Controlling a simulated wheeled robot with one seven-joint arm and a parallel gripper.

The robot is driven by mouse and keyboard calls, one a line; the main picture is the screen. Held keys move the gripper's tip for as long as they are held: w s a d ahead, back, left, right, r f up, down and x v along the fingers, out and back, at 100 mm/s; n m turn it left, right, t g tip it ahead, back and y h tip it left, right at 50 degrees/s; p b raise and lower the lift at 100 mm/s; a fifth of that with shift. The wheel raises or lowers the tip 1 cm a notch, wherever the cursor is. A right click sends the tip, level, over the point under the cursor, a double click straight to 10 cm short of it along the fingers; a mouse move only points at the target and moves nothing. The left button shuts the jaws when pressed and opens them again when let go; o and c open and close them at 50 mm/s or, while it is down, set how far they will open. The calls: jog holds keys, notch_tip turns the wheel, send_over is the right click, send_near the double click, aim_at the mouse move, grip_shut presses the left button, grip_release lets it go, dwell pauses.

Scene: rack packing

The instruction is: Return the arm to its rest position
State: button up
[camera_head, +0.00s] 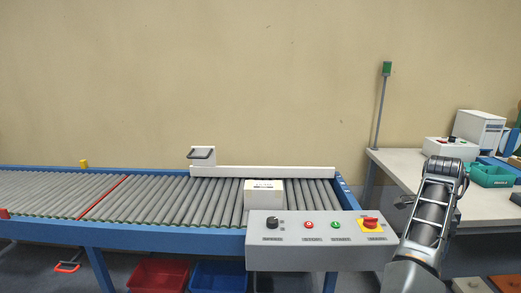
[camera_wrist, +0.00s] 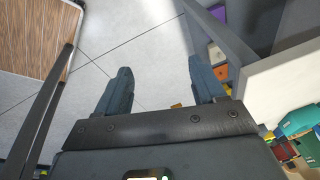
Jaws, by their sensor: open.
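My arm (camera_head: 432,215) rises at the right of the head view, folded up in front of the workbench. In the wrist view my gripper (camera_wrist: 160,88) shows two dark fingers set apart with nothing between them. It is open and empty, above grey tiled floor. In the head view the fingers are mostly hidden; only a small dark part shows at the left of the arm.
A roller conveyor (camera_head: 100,236) with a white box (camera_head: 264,198) runs across the left and middle. A control panel (camera_head: 320,255) stands at its front, just left of my arm. The workbench (camera_head: 390,160) at the right holds machines and a green bin (camera_head: 491,177). Red and blue bins sit below the conveyor.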

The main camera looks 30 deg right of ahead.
jog(key=s+a+f+n+t+h, duration=0.25)
jog(key=s+f+n+h, duration=0.25)
jog(key=f+n+h, duration=0.3)
jog(key=s+a+f+n+t+y, duration=0.1)
jog(key=s+a+n+t+y, duration=0.1)
jog(key=a+n+t, duration=0.5)
jog(key=s+a+f+n+t+y, duration=0.1)
jog(key=s+a+n, duration=0.35)
jog(key=a, duration=0.75)
jog(key=s+a+r+n+t+y, duration=0.1)
jog(key=s+a+r+n+y, duration=0.1)
jog(key=s+a+r, duration=0.2)
jog(key=s+a+r+n+t+y, duration=0.2)
jog(key=s+a+r, duration=0.3)
jog(key=a, duration=0.6)
jog(key=s+a+r+n+t+y, duration=0.2)
jog(key=s+a+r+n+y, duration=0.1)
jog(key=a, duration=0.5)
jog(key=shift+s+a+r+y, duration=0.25)
jog(key=shift+s+r+y, duration=0.15)
jog(key=shift+s+r, duration=0.5)
jog(key=shift+f+n, duration=0.1)
jog(key=shift+n, duration=0.15)
jog(key=shift+c, duration=0.4)
